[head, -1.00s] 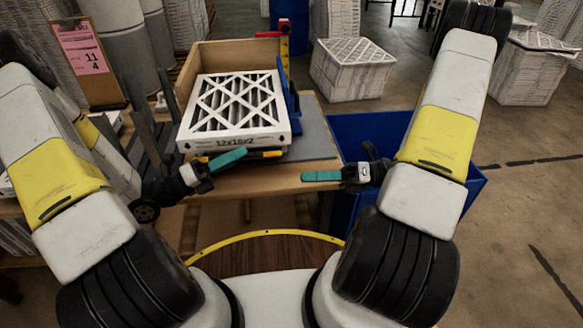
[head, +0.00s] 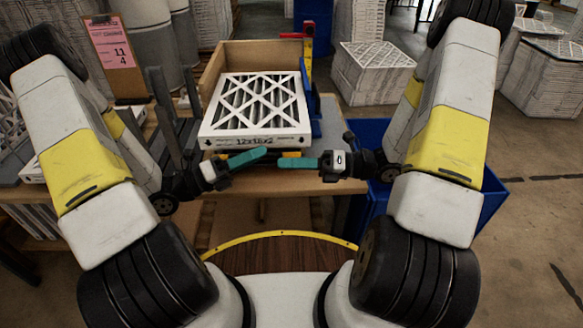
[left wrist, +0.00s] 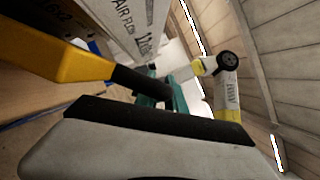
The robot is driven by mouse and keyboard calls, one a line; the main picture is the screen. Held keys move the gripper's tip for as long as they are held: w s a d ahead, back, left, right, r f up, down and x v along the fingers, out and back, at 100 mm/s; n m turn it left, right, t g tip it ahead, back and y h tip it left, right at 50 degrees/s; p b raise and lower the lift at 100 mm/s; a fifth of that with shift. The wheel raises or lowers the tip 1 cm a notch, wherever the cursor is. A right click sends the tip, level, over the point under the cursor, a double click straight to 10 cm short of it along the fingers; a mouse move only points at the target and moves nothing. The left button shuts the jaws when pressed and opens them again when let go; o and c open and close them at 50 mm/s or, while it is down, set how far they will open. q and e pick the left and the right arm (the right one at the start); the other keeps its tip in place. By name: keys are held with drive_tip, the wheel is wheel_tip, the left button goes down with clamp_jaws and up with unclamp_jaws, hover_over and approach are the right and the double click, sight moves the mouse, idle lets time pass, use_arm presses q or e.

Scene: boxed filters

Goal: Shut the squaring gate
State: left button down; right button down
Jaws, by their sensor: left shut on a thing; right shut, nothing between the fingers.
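A boxed filter (head: 256,110) with a white lattice face lies on the bench against a wooden back wall. A blue upright panel (head: 314,108), apparently the squaring gate, stands along its right side. A yellow bar (head: 290,155) shows low at the filter's front edge. In the left wrist view the yellow bar (left wrist: 62,62) has a black end running toward my teal fingers. My left gripper (head: 250,157) is at the filter's front, shut, apparently on that black end; the contact is partly hidden. My right gripper (head: 297,163) is shut and empty, just right of it.
A red-topped yellow post (head: 307,45) stands behind the panel. A blue bin (head: 372,135) sits right of the bench (head: 335,184). A clipboard with a pink sheet (head: 117,42) and dark uprights (head: 170,110) are at left. Filter stacks (head: 372,75) stand on the floor behind.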

drive_tip(key=shift+w+r, duration=0.55)
drive_tip(key=shift+r, duration=0.15)
use_arm(q)
drive_tip(key=c, duration=1.4)
unclamp_jaws()
use_arm(e)
drive_tip(key=shift+f, duration=0.1)
